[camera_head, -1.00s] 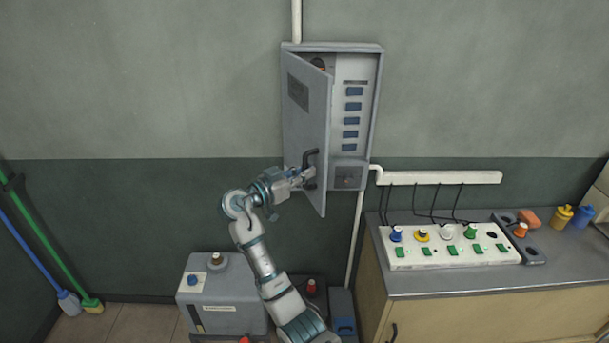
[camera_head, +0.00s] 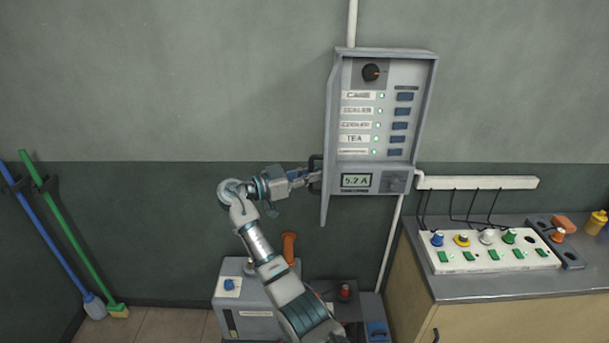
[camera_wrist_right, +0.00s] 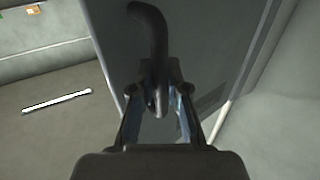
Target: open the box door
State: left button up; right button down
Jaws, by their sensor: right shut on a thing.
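The grey electrical box (camera_head: 427,110) hangs on the wall, with its door (camera_head: 329,150) swung out on the left and seen nearly edge-on in the head view. Inside show a black knob, label rows with blue switches and a display reading 5.2 A. My right gripper (camera_head: 313,178) is at the door's dark handle (camera_head: 316,162). In the right wrist view, the gripper (camera_wrist_right: 160,95) is shut on the curved black handle (camera_wrist_right: 152,30), with the grey door (camera_wrist_right: 215,40) behind it. My left gripper is not in view.
A counter (camera_head: 480,287) on the right carries a white socket strip (camera_head: 490,256) with coloured plugs. A grey machine (camera_head: 250,300) stands below the box. A blue and a green pole lean at the left wall.

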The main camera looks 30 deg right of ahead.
jog(key=shift+d+r, duration=0.1)
jog(key=shift+w, duration=0.1)
jog(key=c, duration=1.2)
grip_release()
jog(key=shift+o, duration=0.2)
jog(key=shift+w, duration=0.15)
jog(key=a, duration=1.2)
jog(key=shift+w+f, duration=0.2)
jog(key=shift+w, duration=0.2)
jog(key=shift+d, duration=0.1)
